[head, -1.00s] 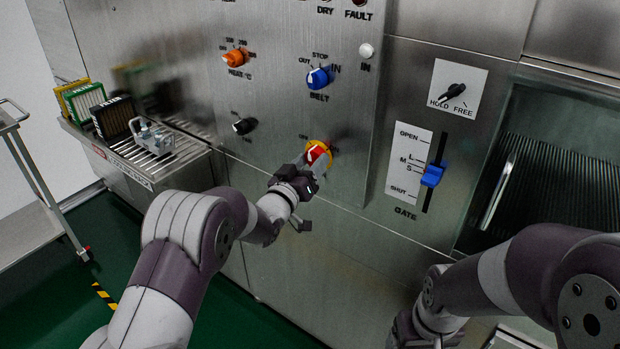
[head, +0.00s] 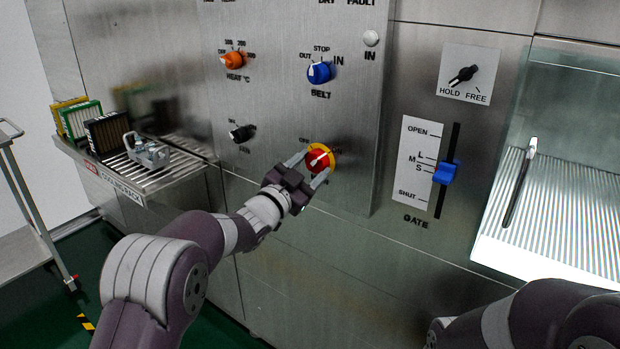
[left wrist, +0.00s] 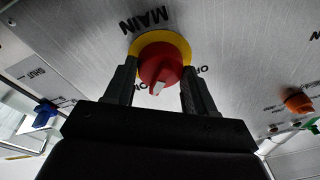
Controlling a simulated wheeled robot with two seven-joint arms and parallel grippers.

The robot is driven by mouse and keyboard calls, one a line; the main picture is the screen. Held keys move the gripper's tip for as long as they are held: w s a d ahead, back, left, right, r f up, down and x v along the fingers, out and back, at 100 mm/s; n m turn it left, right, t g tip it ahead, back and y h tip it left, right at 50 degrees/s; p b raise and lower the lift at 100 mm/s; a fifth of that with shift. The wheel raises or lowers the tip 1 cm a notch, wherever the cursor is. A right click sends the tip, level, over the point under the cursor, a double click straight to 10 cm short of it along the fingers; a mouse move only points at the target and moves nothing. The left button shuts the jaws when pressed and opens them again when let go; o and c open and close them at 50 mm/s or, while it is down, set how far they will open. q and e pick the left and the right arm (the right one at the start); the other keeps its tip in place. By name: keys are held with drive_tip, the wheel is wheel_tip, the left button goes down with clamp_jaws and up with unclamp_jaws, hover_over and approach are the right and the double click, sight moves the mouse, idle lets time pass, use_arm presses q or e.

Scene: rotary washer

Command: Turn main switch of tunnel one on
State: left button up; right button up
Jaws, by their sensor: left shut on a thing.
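The main switch (head: 321,157) is a red rotary knob on a yellow round plate, low on the steel panel. In the left wrist view the red knob (left wrist: 161,66) has a white pointer mark, and the word MAIN is printed beside its plate. My left gripper (head: 311,167) is at the knob with one finger on each side, shut on it. Its two dark fingers also flank the knob in the left wrist view (left wrist: 158,80). My right arm shows at the lower right, but its fingers are out of view.
An orange heat knob (head: 232,60), a blue belt knob (head: 320,72) and a black knob (head: 242,133) are above and left. A blue gate slider (head: 447,172) and a hold/free knob (head: 463,75) are right. A rack (head: 180,165) juts out at left. The tunnel window is lit.

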use_arm(q)
drive_tip(key=shift+m+b, duration=0.35)
drive_tip(key=shift+m, duration=0.25)
drive_tip(key=shift+r, duration=0.1)
drive_tip(key=o, duration=1)
drive_tip(key=shift+o, duration=0.2)
drive_tip(key=v, duration=1.2)
drive_tip(key=shift+s+a+b, duration=0.2)
drive_tip(key=shift+a+b, duration=0.15)
drive_tip(key=shift+b, duration=0.05)
